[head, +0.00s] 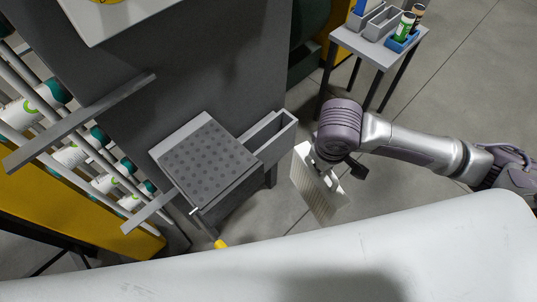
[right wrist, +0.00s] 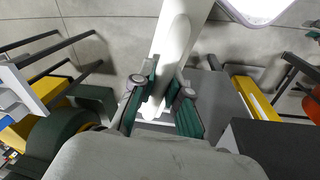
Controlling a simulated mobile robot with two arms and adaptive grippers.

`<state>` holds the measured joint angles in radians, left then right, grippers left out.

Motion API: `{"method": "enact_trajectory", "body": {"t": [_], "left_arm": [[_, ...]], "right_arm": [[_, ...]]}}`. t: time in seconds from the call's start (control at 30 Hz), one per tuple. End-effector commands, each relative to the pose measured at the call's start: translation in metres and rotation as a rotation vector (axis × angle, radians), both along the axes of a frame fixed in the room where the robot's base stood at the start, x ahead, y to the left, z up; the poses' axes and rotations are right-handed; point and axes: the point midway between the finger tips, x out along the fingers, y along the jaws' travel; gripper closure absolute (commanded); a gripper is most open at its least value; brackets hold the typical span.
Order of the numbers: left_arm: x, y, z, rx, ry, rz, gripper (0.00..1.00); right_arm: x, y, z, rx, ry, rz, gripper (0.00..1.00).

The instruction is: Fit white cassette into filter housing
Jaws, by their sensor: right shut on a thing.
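The white cassette (head: 316,188) is a ribbed panel, held tilted in the air in the head view. My right gripper (head: 327,170) is shut on its upper part. In the right wrist view, the green-padded fingers of my right gripper (right wrist: 163,108) close on the white cassette (right wrist: 178,45), seen nearly edge-on. A grey open-topped box (head: 270,137), which looks like the filter housing, is fixed to the grey machine beside a perforated plate (head: 208,158). The cassette is to the right of this box and apart from it. My left gripper is not in view.
A small grey table (head: 368,50) with trays and bottles stands at the back right. Racks with white and green cylinders (head: 72,155) and a yellow panel (head: 85,222) are at the left. Grey floor (head: 440,95) is open around the right side.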

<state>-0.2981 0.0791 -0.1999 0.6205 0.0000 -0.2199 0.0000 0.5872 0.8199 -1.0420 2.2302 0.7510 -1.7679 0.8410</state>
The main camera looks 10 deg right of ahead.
Motion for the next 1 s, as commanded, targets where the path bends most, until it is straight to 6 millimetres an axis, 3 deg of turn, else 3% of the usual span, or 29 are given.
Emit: {"method": "enact_trajectory", "body": {"t": [0.3, 0.6, 0.8, 1.0], "left_arm": [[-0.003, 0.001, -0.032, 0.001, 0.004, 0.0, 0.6], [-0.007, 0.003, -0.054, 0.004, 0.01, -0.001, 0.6], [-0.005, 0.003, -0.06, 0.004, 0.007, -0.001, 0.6], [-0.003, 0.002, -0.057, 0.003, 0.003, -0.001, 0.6]], "right_arm": [[0.042, -0.009, 0.054, 0.003, -0.012, 0.6, 1.0], [0.057, -0.012, 0.116, 0.006, -0.009, 1.191, 1.0], [0.056, -0.012, 0.139, 0.008, -0.004, 1.413, 1.0], [0.065, -0.005, 0.146, 0.012, -0.002, 1.467, 1.0]]}}
